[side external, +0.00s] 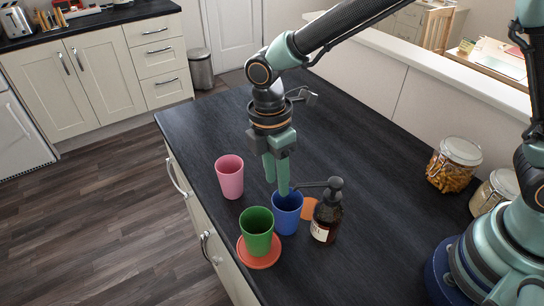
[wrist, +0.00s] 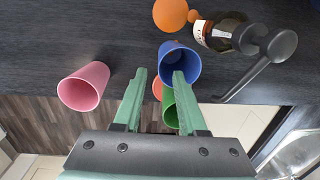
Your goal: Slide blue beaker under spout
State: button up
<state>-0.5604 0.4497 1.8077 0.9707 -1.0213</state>
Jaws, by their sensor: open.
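The blue beaker (side external: 288,218) stands upright on the dark worktop, left of a brown pump bottle (side external: 325,221). The bottle's dark spout (side external: 311,184) points left, and its tip appears near the beaker's far rim in the side view; their exact alignment is unclear. My gripper (side external: 276,187) is open and points down at the beaker. In the wrist view, one finger of my gripper (wrist: 159,76) overlaps the mouth of the blue beaker (wrist: 181,57) and the other is outside, to its left. Whether either finger touches the beaker is unclear.
A green beaker (side external: 257,237) stands on a red coaster (side external: 259,262) close in front of the blue one. A pink beaker (side external: 230,179) stands to the left. Jars (side external: 453,166) stand far right. The worktop behind is clear.

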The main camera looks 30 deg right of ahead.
aim_at(279, 200)
jog(key=f, duration=0.6)
jog(key=shift+s+d+f, duration=0.15)
jog(key=shift+s+f, duration=0.1)
jog(key=shift+f, duration=0.1)
grip_shut()
